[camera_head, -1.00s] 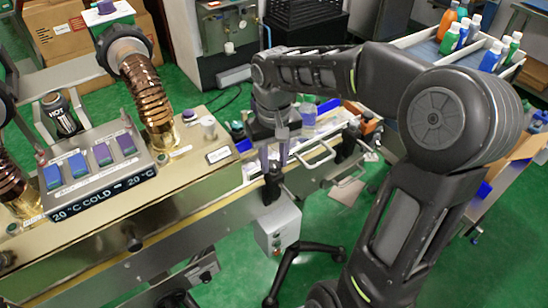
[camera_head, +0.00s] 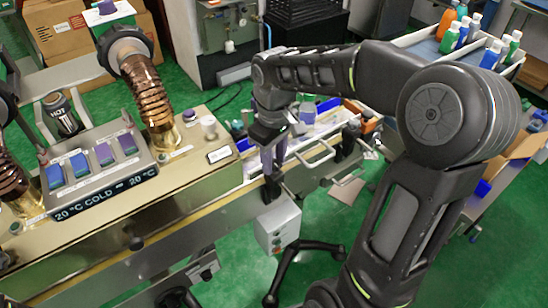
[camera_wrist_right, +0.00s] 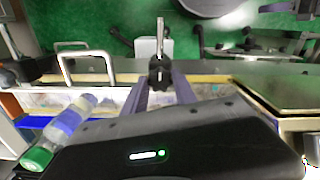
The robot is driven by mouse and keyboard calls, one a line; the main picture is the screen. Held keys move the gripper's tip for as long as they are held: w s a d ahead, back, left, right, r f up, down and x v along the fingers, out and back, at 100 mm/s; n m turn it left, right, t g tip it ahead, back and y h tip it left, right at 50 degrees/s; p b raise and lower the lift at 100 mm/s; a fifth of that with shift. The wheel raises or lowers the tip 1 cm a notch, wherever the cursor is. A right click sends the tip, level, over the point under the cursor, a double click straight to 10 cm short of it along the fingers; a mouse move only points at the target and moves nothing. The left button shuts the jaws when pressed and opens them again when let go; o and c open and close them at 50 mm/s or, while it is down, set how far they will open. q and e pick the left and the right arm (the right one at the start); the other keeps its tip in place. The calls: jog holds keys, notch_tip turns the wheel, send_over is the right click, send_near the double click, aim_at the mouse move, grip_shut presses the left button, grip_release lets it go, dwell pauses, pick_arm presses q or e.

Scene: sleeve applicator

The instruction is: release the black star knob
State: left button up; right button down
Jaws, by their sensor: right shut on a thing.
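The black star knob (camera_head: 271,190) is on the front side of the machine, above a grey box. In the right wrist view the knob (camera_wrist_right: 160,72) is a dark lobed shape with a metal rod pointing away from it. My right gripper (camera_head: 271,172) reaches down to it from above. In the right wrist view the purple fingers of the right gripper (camera_wrist_right: 162,82) are on either side of the knob, shut on it. The fingers hide part of the knob. My left gripper is not in view.
A grey switch box (camera_head: 279,228) hangs just below the knob. A white handle (camera_wrist_right: 85,52) stands beside it on the machine's front. A bottle with a green cap (camera_wrist_right: 62,130) lies close to my right gripper. The control panel (camera_head: 98,172) and a brown hose (camera_head: 148,95) are to the left.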

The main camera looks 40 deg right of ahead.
aim_at(275, 164)
jog(key=c, duration=1)
grip_release()
notch_tip(275, 164, up, 8)
jog(key=shift+f, duration=0.1)
jog(key=shift+s, duration=0.1)
